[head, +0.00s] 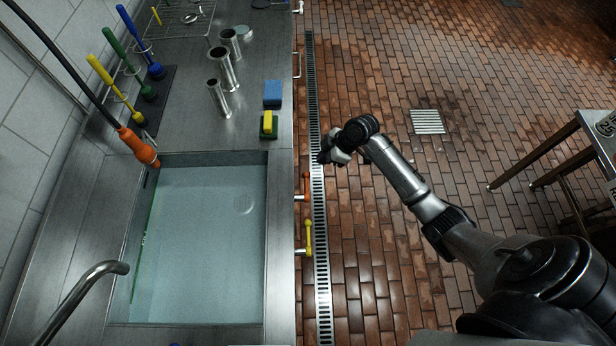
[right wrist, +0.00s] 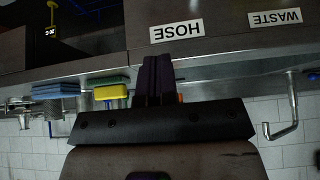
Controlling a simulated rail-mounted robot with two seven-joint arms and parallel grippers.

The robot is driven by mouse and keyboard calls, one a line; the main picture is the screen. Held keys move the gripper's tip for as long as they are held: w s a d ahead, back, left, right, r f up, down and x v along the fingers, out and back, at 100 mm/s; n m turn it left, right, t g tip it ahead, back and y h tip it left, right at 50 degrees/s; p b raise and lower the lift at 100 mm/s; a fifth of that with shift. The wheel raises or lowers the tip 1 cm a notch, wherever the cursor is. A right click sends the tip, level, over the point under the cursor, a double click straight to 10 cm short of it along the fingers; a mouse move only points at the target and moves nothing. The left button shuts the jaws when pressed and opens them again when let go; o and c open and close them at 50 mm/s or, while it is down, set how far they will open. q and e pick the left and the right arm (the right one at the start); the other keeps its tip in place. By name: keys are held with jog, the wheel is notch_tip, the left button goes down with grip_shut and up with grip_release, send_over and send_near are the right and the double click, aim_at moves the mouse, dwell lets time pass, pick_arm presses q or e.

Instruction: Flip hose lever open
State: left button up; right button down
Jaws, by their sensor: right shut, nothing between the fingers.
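The orange lever (head: 307,187) and the yellow lever (head: 308,238) stick out from the front of the steel sink counter. The HOSE label (right wrist: 177,31) shows upside down on the counter front in the right wrist view. My right gripper (head: 322,158) is just in front of the counter edge, a little beyond the orange lever, and looks apart from it. Its dark fingers (right wrist: 158,78) are together and empty. A small orange patch shows beside them, mostly hidden; I cannot tell what it belongs to. My left gripper is not in view.
A WASTE label (right wrist: 275,18) sits beside the HOSE label. The water-filled sink (head: 200,240) has an orange hose nozzle (head: 138,146) at its rim. Blue (head: 272,93) and yellow-green (head: 268,124) sponges lie on the counter. The tiled floor (head: 420,60) is open.

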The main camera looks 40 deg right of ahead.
jog(key=shift+f, duration=0.15)
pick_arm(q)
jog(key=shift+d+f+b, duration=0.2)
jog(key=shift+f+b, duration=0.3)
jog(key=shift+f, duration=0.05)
pick_arm(e)
send_over(308, 177)
jog(key=a, duration=0.1)
jog(key=f, duration=0.7)
jog(key=shift+s+a+f, duration=0.2)
jog(key=shift+s+f, duration=0.15)
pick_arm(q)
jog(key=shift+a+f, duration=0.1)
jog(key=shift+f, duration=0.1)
pick_arm(e)
notch_tip(308, 177, down, 3)
jog(key=shift+s+d, duration=0.1)
jog(key=shift+d, duration=0.05)
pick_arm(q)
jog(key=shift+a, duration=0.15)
pick_arm(e)
jog(key=shift+s+f, duration=0.1)
jog(key=shift+f, duration=0.55)
